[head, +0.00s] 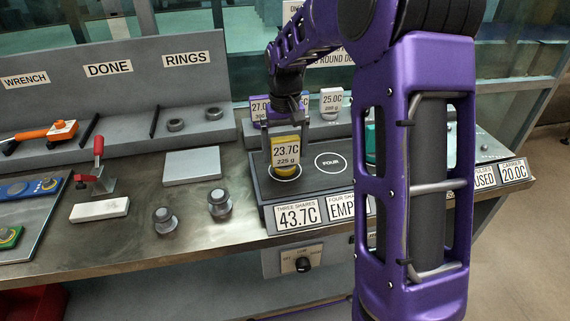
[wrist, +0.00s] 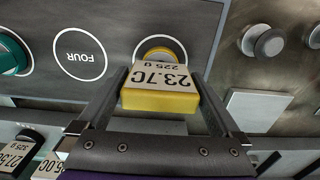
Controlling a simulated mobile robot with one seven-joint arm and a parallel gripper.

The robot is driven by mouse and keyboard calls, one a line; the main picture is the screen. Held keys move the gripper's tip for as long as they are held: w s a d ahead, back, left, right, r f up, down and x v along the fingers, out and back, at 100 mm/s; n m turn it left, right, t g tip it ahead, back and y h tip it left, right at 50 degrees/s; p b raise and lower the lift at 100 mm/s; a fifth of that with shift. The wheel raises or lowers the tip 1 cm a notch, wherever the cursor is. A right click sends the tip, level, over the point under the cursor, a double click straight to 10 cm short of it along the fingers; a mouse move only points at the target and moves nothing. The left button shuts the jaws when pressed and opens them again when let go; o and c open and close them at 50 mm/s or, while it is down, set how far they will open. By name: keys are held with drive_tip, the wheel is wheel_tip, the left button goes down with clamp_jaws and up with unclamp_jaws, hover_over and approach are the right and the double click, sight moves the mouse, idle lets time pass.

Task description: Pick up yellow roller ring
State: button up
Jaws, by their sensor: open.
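A yellow block with a label reading 23.7C, 225 g (head: 286,150) stands over a round spot on the dark station. In the wrist view, its yellow side (wrist: 160,101) faces me. Beyond it in that view is a round grey-centred piece with a yellow rim (wrist: 160,50), partly covered by the label; I take this as the yellow roller ring. In the head view, a yellow round edge (head: 285,170) shows under the label. My gripper (wrist: 160,75) is open, with a finger on each side of the labelled block. Whether the fingers touch anything is unclear.
An empty circle marked FOUR (wrist: 79,53) lies beside it. A teal round piece (wrist: 10,55) is past that circle. Two grey knobbed weights (head: 219,203) and a pale plate (head: 192,166) are left of the station. Other labelled pieces (head: 331,101) stand behind. My arm hides the station's right part.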

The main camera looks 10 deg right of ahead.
drive_tip(key=shift+c, duration=0.2)
drive_tip(key=shift+r, duration=0.15)
drive_tip(key=c, duration=1.4)
